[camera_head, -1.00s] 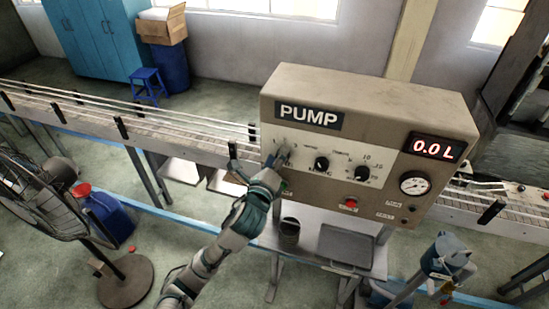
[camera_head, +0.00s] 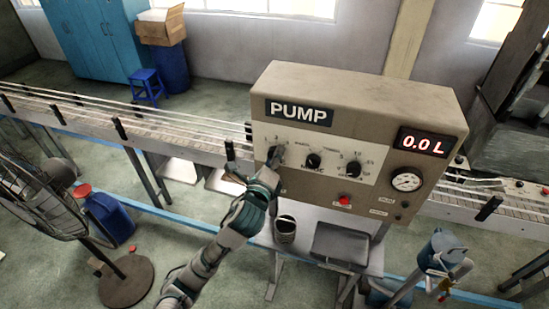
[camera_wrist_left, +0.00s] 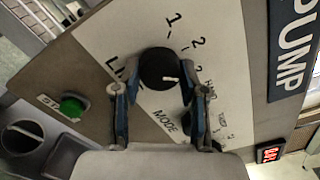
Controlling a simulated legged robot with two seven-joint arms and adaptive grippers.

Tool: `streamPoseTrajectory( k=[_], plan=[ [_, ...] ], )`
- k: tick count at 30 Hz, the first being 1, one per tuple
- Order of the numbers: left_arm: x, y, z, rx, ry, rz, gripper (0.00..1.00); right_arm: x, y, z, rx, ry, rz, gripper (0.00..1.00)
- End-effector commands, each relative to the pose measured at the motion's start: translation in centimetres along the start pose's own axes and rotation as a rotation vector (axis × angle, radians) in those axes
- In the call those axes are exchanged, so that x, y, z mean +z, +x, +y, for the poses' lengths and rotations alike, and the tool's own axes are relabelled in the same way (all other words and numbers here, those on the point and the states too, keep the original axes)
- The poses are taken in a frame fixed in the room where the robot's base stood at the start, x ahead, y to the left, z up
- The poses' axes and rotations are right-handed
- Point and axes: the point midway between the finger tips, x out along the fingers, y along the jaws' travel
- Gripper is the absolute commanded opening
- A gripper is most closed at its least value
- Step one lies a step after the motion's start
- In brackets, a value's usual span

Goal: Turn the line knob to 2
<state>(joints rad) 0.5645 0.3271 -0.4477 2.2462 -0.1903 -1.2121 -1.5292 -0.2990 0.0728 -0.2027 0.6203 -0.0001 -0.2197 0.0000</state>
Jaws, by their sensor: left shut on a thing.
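The line knob (camera_wrist_left: 158,68) is a round black knob with a white pointer mark, on the pale panel of the pump (camera_head: 299,112). In the left wrist view, the numbers 1 and 2 stand above and to its right. The pointer mark is on its right side; which number it meets I cannot tell. My left gripper (camera_head: 270,165) is at the panel's left end, its fingers on both sides of the knob, shut on it. It largely hides the knob in the head view. My right gripper is not in view.
The mode knob (camera_head: 313,161) and another black knob (camera_head: 353,169) are to the right. A green button (camera_wrist_left: 72,107) shows in the left wrist view. The display (camera_head: 422,143) reads 0.0 L. Below are a small bucket (camera_head: 285,230) and a grey tray (camera_head: 340,245).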

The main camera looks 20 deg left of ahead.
Motion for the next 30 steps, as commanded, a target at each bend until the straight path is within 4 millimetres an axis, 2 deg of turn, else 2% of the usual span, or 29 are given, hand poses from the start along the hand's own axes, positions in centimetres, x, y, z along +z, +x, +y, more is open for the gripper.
streamPoseTrajectory(
  k=[18, 30],
  plan=[
    [0.35, 0.08, -0.16, -0.002, -0.488, -0.008, 0.08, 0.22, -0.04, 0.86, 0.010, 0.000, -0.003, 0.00],
    [0.42, 0.08, -0.16, -0.003, -0.633, -0.009, 0.08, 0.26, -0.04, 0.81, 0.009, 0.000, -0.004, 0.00]
  ],
)
